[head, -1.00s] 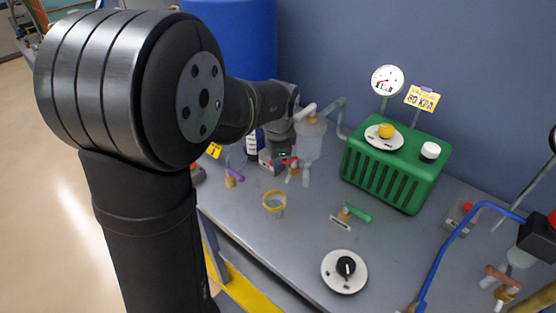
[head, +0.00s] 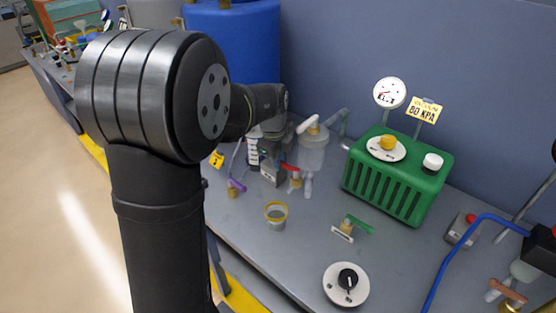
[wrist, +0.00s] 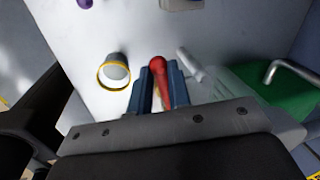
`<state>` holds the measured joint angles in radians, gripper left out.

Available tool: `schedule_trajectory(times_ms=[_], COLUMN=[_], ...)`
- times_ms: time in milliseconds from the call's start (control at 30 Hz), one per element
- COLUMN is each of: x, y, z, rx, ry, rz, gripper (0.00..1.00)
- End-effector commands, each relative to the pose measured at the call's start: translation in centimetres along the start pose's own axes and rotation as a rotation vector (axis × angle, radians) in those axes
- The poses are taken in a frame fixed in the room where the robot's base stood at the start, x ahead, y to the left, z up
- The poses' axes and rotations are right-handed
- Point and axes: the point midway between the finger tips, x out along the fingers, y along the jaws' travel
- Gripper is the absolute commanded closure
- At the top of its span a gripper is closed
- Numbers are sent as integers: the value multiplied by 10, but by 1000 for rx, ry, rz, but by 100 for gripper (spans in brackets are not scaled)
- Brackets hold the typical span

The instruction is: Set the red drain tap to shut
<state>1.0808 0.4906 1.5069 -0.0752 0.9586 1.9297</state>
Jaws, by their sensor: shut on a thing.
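The red drain tap shows its red handle (head: 290,168) at the middle of the bench in the head view, below a clear vessel (head: 312,150). In the wrist view the red handle (wrist: 160,66) lies between the two blue fingers of my gripper (wrist: 161,84). The fingers are closed around it, with its rounded end showing at their tips. The tap's body and its setting marks are hidden in the wrist view and too small to read in the head view.
A cup with a yellow rim (head: 276,217) stands near the tap; it also shows in the wrist view (wrist: 115,72).

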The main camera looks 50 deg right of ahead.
Motion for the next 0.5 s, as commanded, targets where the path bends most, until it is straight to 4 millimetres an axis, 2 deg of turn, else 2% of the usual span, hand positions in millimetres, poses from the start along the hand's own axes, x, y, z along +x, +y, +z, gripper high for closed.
schedule_trajectory(times_ms=[500], x=[0], y=[-3], z=[-1], rx=[45], ry=[10], rz=[-1], gripper=[100])
